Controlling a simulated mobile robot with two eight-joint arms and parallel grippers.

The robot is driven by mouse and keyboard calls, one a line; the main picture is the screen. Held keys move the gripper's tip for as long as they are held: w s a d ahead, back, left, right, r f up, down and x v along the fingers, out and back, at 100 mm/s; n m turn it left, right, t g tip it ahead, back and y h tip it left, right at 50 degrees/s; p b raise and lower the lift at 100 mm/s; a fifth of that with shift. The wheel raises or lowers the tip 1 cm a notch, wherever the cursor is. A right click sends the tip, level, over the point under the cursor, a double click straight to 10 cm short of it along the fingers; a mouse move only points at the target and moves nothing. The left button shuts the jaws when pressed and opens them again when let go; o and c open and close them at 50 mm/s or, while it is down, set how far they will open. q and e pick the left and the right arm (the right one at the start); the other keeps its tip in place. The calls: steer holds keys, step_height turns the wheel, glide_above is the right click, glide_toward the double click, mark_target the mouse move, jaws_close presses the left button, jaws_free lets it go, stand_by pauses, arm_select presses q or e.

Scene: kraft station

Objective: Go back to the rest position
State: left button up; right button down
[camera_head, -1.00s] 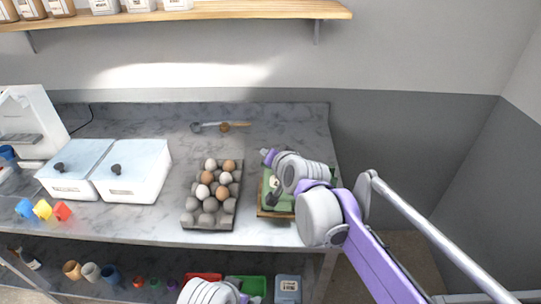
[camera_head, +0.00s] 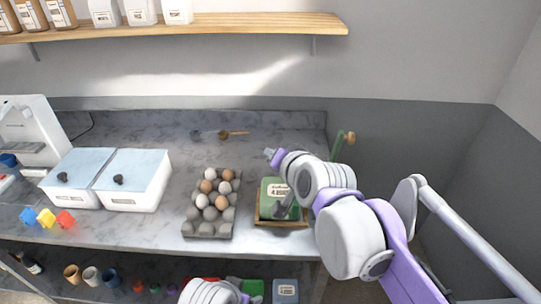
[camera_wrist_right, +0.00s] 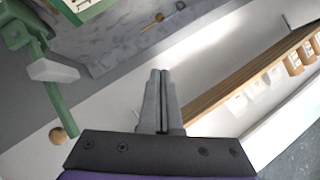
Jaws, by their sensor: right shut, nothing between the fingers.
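My right arm reaches in from the right in the head view, over the right end of the counter. Its gripper (camera_head: 269,153) is small and partly hidden by the wrist there, and lies above and left of a green box (camera_head: 279,191). In the right wrist view the two fingers of the gripper (camera_wrist_right: 160,73) are together, with nothing between them. They point toward the wall. My left gripper is not in view; a white and purple arm part of mine shows at the bottom edge.
The egg tray (camera_head: 208,229) stands left of the green box. A green upright with a wooden knob (camera_head: 350,138) stands at the counter's right end. The wooden shelf (camera_head: 240,24) runs along the wall above. Two white bins (camera_head: 133,195) stand farther left.

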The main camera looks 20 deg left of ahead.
steer(key=shift+s+d+r, duration=0.1)
steer(key=shift+s+r, duration=0.05)
stand_by(0.3)
steer(key=s+d+f+g+h, duration=0.1)
steer(key=s+d+f+h, duration=0.2)
steer(key=s+d+f, duration=0.4)
steer(key=s+d+f+g+h, duration=0.1)
steer(key=s+d+f, duration=0.6)
steer(key=d, duration=0.9)
steer(key=s+d+f+g+h, duration=0.2)
steer(key=s+d+f+h, duration=0.2)
steer(key=s+d+f, duration=0.3)
steer(key=d+f, duration=0.5)
steer(key=shift+s+f+h, duration=0.15)
steer(key=shift+f+h, duration=0.05)
steer(key=shift+h, duration=0.1)
